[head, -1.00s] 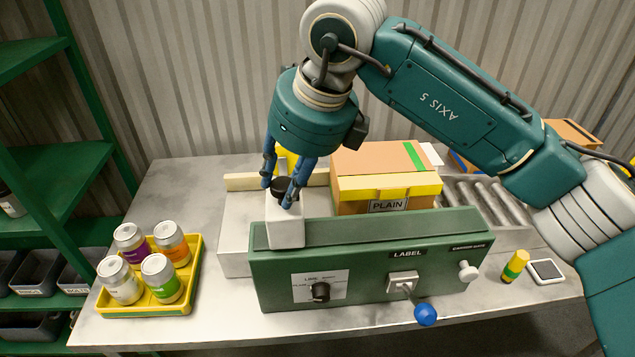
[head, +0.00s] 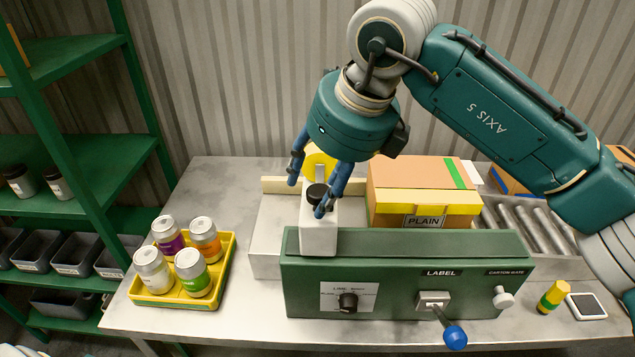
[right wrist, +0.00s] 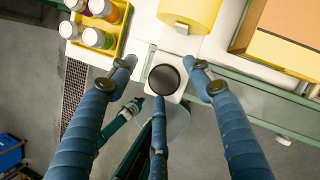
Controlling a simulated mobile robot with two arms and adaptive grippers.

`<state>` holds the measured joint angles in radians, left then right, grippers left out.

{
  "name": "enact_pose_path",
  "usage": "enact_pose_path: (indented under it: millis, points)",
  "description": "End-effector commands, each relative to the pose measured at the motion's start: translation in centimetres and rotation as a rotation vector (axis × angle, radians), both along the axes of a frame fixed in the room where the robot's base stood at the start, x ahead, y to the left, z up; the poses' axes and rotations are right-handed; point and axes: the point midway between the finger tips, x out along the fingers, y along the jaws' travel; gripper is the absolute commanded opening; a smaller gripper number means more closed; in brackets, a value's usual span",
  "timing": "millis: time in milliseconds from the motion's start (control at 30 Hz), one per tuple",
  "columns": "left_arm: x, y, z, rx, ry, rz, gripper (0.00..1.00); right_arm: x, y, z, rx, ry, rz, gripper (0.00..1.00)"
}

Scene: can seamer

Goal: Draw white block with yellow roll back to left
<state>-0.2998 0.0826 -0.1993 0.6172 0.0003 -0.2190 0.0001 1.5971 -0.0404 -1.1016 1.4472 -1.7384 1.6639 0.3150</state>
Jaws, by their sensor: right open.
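The white block (head: 318,236) stands at the left end of the green machine housing, with a black knob (head: 317,193) on top. The yellow roll (head: 320,164) shows behind it, partly hidden by my right gripper (head: 311,194). The gripper is open, its blue fingers spread around the knob from above. In the right wrist view, the knob (right wrist: 165,80) lies between the spread fingers, with gaps at both sides. The yellow roll (right wrist: 190,12) is just beyond it. I cannot tell whether any finger touches the block.
A yellow tray (head: 180,299) with several cans stands on the table at left. The green housing (head: 390,295) carries a blue-tipped lever (head: 454,336). A PLAIN carton (head: 425,190) sits right of the roll. A pale plate (head: 268,240) extends left of the block.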

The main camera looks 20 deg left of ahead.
Motion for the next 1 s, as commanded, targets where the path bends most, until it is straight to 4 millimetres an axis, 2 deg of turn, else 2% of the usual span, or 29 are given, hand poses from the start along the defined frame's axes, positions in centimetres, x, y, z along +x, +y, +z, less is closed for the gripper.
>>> enact_pose_path:
  millis: [500,700,1000]
  points:
    - [0.1,-0.3,0.0,-0.003,-0.001,0.0,0.0,-1.5,-3.1,9.1,0.002,-0.005,-0.002,0.51]
    - [0.1,-0.3,0.0,-0.003,-0.001,0.0,0.0,-1.8,-3.6,10.6,0.003,-0.004,0.001,0.51]
    - [0.1,-0.3,0.0,-0.003,-0.001,0.0,0.0,-1.9,-3.7,10.8,0.002,-0.004,0.001,0.51]
